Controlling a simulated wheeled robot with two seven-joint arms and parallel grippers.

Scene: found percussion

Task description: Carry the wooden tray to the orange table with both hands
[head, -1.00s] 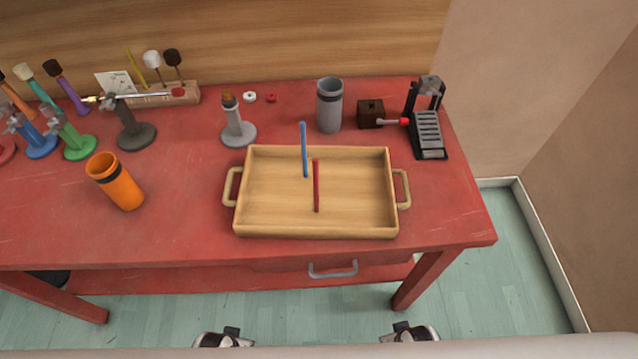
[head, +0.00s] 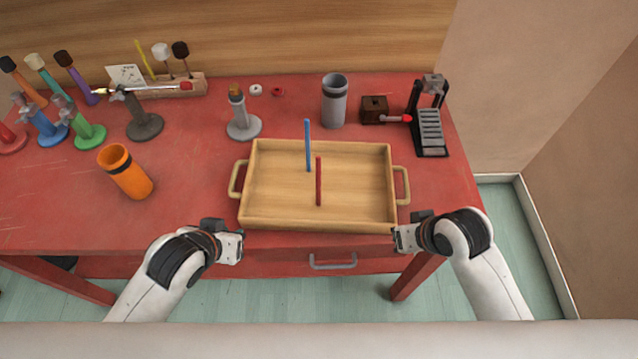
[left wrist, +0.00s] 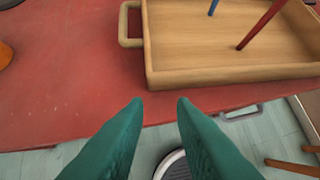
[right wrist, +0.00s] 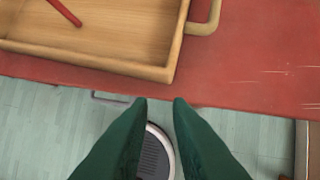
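The shallow wooden tray (head: 270,222) sits on the red table, with one looped handle at its left end (head: 236,178) and one at its right end (head: 403,186). A blue stick (head: 308,147) and a red stick (head: 319,182) are in it; the blue one's top shows past the back wall. My left gripper (head: 236,248) is in front of the tray's front left corner, apart from it. My right gripper (head: 400,238) is by the front right corner. Both are open with nothing between the green fingers, which show in the left wrist view (left wrist: 160,103) and right wrist view (right wrist: 160,103). No orange table shows.
The red table (head: 60,215) also bears an orange cup (head: 127,173), a grey cup (head: 335,102), a grey stand (head: 243,124), a dark box (head: 374,110) and a black pedal-like device (head: 430,125). Several coloured stands crowd the left. Floor (head: 480,215) is free at the right.

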